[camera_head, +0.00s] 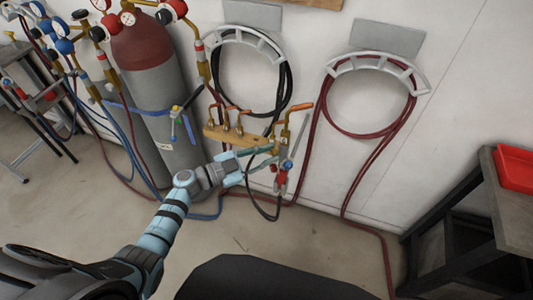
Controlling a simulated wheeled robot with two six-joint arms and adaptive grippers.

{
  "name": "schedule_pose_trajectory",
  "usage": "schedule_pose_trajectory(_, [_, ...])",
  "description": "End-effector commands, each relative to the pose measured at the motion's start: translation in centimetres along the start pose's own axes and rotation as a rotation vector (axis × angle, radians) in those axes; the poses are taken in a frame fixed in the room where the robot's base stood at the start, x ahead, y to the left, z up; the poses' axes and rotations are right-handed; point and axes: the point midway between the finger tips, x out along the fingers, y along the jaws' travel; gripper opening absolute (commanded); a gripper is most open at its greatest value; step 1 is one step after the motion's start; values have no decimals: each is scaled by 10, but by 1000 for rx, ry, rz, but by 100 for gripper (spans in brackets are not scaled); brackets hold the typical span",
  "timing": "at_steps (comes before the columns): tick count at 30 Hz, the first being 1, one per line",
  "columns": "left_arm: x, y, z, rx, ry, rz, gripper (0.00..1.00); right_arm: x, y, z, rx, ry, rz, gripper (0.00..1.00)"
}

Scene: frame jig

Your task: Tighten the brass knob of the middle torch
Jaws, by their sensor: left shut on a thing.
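A brass rack (236,137) with several orange-tipped brass torch parts stands out from the wall at the centre. A brass torch (285,140) with an orange tip and red and blue knobs hangs at its right end. My left gripper (268,155) reaches up from the lower left and is shut on a small part among the torches, just below the rack. Its fingers cover that part, so I cannot make out the brass knob or clearly single out the middle torch. My right gripper is not in view.
A grey gas cylinder (158,100) with a red top stands left of the rack. Black hose (287,85) and red hose (365,133) hang in coils on wall holders. A table with a red tray (515,168) is at the right. Hoses run along the floor.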

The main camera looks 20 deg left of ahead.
Motion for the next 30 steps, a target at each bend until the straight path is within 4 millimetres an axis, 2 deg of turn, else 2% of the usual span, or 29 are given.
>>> schedule_pose_trajectory(30, [0, 3, 3, 936, 0, 0, 0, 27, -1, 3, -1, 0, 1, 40])
